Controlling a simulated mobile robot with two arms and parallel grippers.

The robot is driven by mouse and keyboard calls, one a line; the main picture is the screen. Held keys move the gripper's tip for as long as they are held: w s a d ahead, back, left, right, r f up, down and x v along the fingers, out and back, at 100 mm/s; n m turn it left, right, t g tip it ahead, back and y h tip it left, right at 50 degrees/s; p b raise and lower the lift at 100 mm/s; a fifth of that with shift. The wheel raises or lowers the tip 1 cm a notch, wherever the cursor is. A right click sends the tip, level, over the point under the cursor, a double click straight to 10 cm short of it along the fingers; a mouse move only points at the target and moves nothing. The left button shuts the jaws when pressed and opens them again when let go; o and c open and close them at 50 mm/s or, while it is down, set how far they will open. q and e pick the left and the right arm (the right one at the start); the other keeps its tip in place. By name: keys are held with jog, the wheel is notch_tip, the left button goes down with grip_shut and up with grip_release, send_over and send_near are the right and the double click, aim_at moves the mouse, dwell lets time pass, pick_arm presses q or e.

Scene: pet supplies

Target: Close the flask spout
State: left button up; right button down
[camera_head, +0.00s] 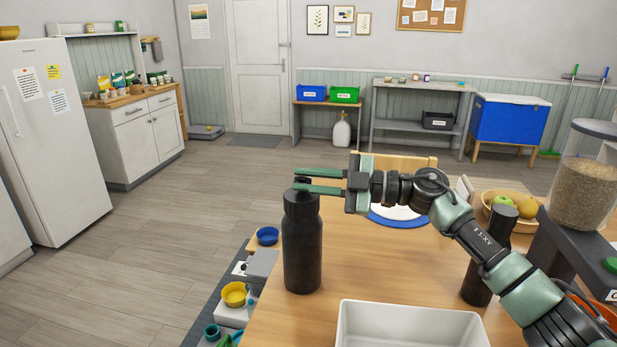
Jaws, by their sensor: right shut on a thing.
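The black flask (302,245) stands upright near the left edge of the wooden table. My left gripper is not in view.
A white tray (410,308) lies at the table's front, right of the flask. A dark cylinder (478,283) stands partly behind my arm. A fruit bowl (534,209) and a grain dispenser (588,178) are at the right. Bowls (233,294) sit left of the table.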

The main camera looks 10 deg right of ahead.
jog(key=shift+s+f+n, duration=0.2)
jog(key=shift+n, duration=0.5)
jog(key=shift+a, duration=0.1)
jog(key=c, duration=1.6)
grip_release()
jog(key=b+v, duration=0.2)
jog(key=v, duration=0.6)
